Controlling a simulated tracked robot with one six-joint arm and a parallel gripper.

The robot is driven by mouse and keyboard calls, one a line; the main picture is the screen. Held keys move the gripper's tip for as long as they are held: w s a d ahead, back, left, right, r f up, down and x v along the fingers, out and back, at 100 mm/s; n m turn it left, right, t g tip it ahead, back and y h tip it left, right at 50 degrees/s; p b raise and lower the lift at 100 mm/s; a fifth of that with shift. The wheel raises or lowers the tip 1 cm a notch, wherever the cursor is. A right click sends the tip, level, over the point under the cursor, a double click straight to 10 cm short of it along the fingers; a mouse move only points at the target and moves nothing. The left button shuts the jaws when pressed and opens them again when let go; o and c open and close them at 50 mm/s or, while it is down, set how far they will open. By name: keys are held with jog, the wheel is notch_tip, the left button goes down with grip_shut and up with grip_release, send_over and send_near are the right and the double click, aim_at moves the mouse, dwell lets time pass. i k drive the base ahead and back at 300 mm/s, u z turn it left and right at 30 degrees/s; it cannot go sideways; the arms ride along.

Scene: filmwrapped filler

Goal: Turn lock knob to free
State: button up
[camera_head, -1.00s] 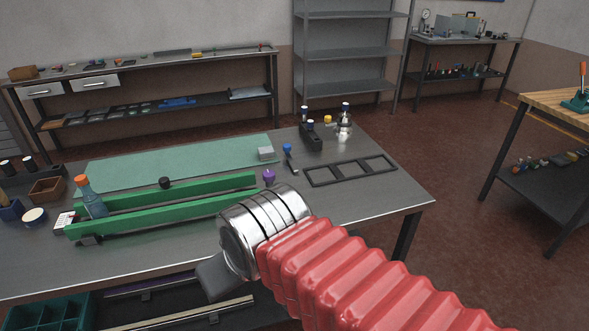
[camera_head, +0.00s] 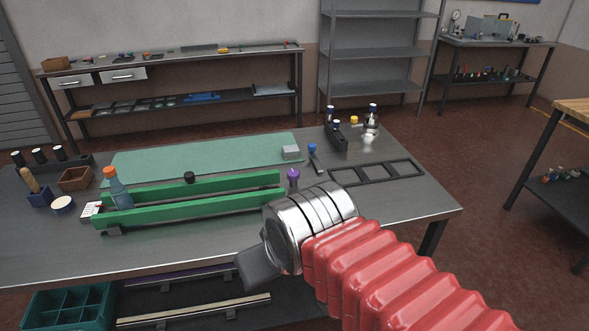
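A green two-rail fixture (camera_head: 215,205) lies on the grey metal bench. A small black round knob (camera_head: 190,177) stands at its rear rail. A purple-topped knob or bottle (camera_head: 293,175) stands by the right end of the rails. I cannot tell which of these is the lock knob. My arm, with a red bellows sleeve and silver wrist, reaches in from the lower right. The dark end of my gripper (camera_head: 258,268) points down-left near the bench's front edge, apart from both knobs. Its fingers are mostly hidden behind the wrist, and nothing held shows.
An orange-capped bottle (camera_head: 116,190) stands at the fixture's left end. A green mat (camera_head: 200,158) lies behind. A black open frame (camera_head: 380,173) lies to the right, with bare bench in front of it. A teal divided bin (camera_head: 68,310) is below at left.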

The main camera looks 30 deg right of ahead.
aim_at(293, 175)
jog(key=u, duration=0.05)
jog(key=i, duration=1)
jog(key=z, duration=0.05)
